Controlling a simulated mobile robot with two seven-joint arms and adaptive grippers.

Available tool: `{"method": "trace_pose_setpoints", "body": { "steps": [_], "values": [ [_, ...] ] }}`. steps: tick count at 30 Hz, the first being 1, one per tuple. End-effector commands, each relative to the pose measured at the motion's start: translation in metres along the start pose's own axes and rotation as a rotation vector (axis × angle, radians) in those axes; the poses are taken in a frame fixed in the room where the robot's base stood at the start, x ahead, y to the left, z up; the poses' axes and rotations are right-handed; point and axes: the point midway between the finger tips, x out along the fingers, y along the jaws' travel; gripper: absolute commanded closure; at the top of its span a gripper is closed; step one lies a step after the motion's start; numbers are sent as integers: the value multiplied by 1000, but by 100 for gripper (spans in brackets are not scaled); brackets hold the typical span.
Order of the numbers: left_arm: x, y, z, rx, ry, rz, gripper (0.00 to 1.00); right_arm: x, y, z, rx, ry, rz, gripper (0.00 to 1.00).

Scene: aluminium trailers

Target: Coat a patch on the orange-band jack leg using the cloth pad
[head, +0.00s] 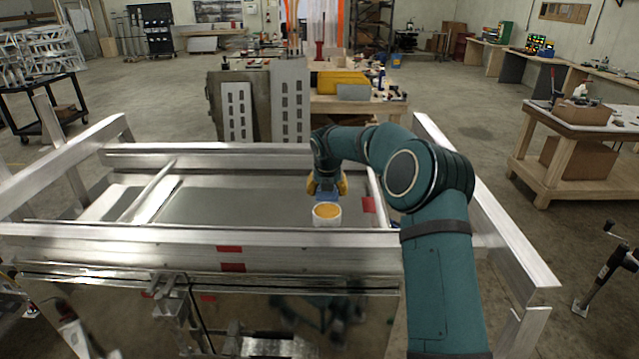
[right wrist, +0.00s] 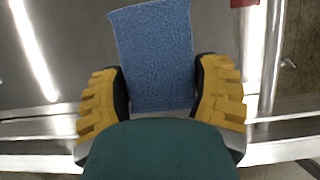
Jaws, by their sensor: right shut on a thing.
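My right gripper (head: 327,187) is shut on a blue cloth pad (head: 326,196), hanging down over the trailer. In the right wrist view the pad (right wrist: 155,55) sticks out between the two yellow fingers (right wrist: 157,95). A white tub (head: 327,219) with orange-yellow contents stands just below the pad; I cannot tell whether they touch. One jack leg (head: 606,268) stands at the far right, and another (head: 75,332) shows at the lower left. I cannot make out an orange band on either. My left gripper is not in view.
An aluminium trailer frame (head: 200,240) fills the foreground, with side rails (head: 490,215) and red marks on its front beam. A workbench (head: 590,128) with boxes stands at the right. A cabinet (head: 240,105) stands behind the trailer. The floor between is open.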

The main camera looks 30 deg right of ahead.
Motion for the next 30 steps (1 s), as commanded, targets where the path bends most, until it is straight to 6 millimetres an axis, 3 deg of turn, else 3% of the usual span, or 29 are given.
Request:
{"method": "trace_pose_setpoints", "body": {
  "steps": [14,21,30],
  "values": [
    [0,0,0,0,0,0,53,30,0,-13,-1,3,-1,61],
    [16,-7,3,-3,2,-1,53,52,0,-21,-1,1,0,61],
    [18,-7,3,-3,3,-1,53,56,0,-23,0,0,0,61]
  ]
}}
